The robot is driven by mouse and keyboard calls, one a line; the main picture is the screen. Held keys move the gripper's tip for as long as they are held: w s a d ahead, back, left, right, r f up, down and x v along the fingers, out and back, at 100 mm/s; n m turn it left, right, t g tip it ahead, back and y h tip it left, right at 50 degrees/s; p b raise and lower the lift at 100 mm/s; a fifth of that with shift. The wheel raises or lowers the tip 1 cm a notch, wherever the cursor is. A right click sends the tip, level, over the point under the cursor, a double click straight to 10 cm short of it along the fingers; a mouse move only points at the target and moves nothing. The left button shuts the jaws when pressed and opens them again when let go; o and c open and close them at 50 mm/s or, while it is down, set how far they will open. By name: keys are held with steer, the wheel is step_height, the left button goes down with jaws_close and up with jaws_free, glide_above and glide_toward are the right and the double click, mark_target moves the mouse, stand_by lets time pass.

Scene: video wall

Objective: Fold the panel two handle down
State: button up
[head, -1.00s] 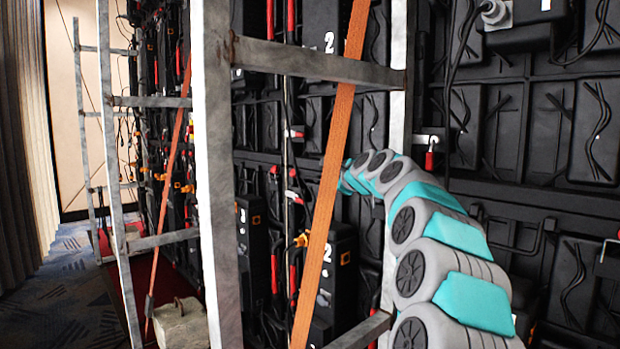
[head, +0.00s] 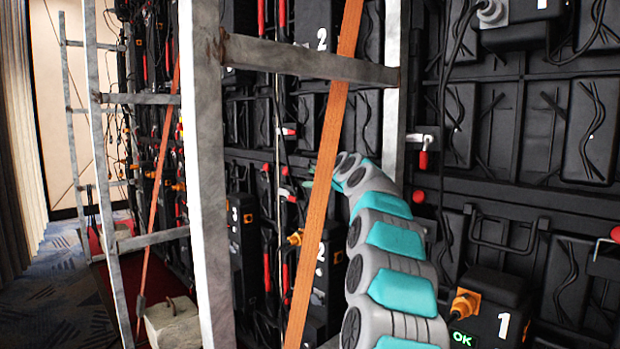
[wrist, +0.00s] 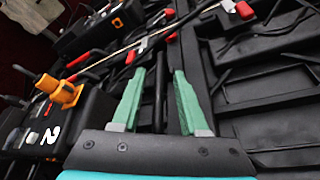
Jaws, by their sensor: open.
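The box marked 2 (head: 322,265) stands on the rear of the video wall behind the orange strap; it also shows at the left of the wrist view (wrist: 50,132), with an orange plug. My gripper (wrist: 155,72) is open, its two green fingers pointing at the panel backs. A dark upright bar (wrist: 160,95) shows in the gap between the fingers. I cannot tell whether it is the panel two handle or whether the fingers touch it. In the head view my gripper is mostly hidden behind the strap and my arm.
A grey metal frame (head: 206,180) and an orange strap (head: 322,170) stand in front of the wall, close to my arm. Red-handled latches (head: 422,160) and black cables cover the panels. A box marked 1 (head: 490,310) is at lower right. A concrete block (head: 175,325) sits at lower left.

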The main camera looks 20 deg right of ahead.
steer(key=shift+w+f, duration=0.1)
steer(key=shift+w, duration=0.4)
jaws_close()
stand_by(0.3)
